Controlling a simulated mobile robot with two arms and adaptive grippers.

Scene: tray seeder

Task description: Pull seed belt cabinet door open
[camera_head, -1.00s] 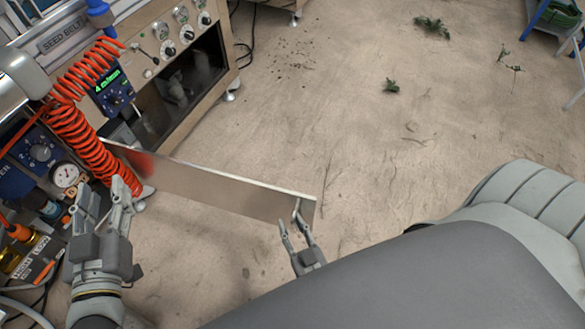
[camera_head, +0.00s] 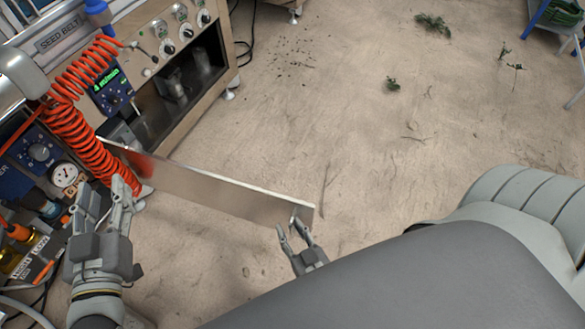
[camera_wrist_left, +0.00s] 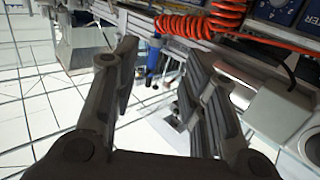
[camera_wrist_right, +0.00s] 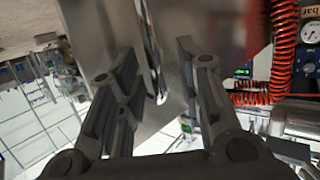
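The seed belt cabinet door (camera_head: 210,187) is a flat metallic panel. It stands swung out from the cabinet (camera_head: 150,50), whose dark interior (camera_head: 180,85) is exposed. My right gripper (camera_head: 290,222) is at the door's free end, one finger overlapping the panel.
The orange coiled hose (camera_head: 85,140) hangs between my left gripper and the door's hinge side. A panel with a gauge (camera_head: 66,176) and fittings stands at left. Open floor (camera_head: 370,150) with plant scraps lies right of the door. A blue-framed stand (camera_head: 545,20) is far right.

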